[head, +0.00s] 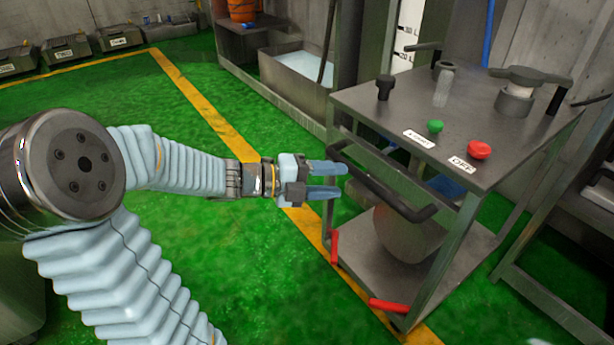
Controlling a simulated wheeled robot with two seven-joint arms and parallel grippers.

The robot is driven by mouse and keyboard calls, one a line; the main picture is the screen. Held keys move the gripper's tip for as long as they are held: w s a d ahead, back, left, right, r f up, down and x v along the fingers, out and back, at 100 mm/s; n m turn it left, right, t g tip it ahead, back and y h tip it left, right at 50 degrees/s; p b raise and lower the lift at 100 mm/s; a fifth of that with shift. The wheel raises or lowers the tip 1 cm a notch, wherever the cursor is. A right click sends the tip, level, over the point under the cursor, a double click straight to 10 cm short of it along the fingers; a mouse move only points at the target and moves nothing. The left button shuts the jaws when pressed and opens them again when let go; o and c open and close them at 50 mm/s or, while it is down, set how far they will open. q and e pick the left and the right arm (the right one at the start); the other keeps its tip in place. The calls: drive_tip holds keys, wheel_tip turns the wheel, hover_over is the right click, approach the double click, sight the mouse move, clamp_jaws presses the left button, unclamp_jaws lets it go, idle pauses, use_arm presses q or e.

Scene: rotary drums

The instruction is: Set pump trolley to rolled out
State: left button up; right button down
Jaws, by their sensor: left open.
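The pump trolley (385,106) is a grey metal cart with a flat top, a lower shelf and a rounded vessel on that shelf. A black bar handle (388,193) runs along its near left side. My left gripper (343,180) is open, its blue fingers pointing right at the far end of the handle. I cannot tell whether the fingers touch the bar or reach around it. Two red pedals (388,306) (334,248) sit low at the trolley's base. My right gripper is not in view.
The trolley top carries a green button (435,127), a red button (479,150) and valve handles. A steel basin (290,72) stands behind at the upper middle. Another metal frame (545,300) is close on the right. Green floor with yellow lines is clear left of the trolley.

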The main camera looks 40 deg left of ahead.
use_arm(q)
drive_tip(key=v, duration=0.6)
idle(0.3)
